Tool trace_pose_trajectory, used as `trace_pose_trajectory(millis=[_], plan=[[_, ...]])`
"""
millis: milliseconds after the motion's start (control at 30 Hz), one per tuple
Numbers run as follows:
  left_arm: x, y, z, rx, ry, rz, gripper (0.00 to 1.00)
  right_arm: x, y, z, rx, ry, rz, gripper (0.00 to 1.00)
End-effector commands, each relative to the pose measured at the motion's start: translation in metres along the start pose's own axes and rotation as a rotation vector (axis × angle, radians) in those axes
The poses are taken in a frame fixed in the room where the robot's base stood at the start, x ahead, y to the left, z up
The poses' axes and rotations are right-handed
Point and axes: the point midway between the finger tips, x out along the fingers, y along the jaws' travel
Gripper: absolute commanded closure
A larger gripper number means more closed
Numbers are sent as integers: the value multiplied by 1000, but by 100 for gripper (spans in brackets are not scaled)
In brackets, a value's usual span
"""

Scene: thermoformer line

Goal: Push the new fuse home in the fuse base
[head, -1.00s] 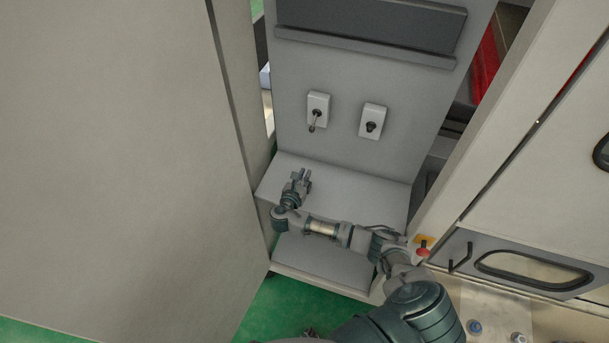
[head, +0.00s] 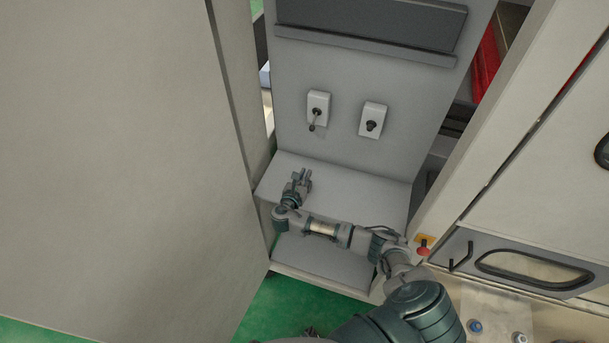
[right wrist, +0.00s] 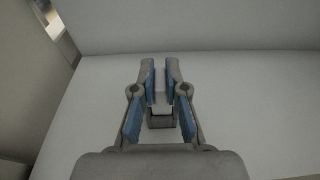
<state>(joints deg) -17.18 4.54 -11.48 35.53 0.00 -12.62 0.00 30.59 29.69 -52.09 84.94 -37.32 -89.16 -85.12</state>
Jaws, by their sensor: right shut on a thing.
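My right gripper (head: 302,172) is over the grey ledge in front of the upright panel, below and left of two white wall plates. In the right wrist view its blue-padded fingers (right wrist: 161,78) are close together, with a small pale piece (right wrist: 160,101) between them that looks like the new fuse. Its far end is hard to make out. The left white plate (head: 319,98) has a dark centre and a thin grey part sticking out downward. The right white plate (head: 375,110) has a dark round centre. I cannot tell which is the fuse base. My left gripper is not in view.
The grey ledge (head: 365,190) is otherwise bare. A large beige panel (head: 110,150) closes off the left. A beige frame (head: 480,150) and a red button (head: 423,251) are close on the right. A dark recessed strip (head: 370,20) runs above the plates.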

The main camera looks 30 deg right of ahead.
Motion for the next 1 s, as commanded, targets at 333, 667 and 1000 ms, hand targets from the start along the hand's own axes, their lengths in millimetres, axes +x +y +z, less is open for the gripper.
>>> trace_pose_trajectory(millis=[333, 667, 1000], plan=[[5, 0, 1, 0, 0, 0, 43, 2, 0, -9, 1, 0, 0, 100], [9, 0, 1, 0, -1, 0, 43, 3, 0, -17, 0, 0, 0, 100], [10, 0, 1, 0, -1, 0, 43, 4, 0, -20, 0, 0, 0, 59]])
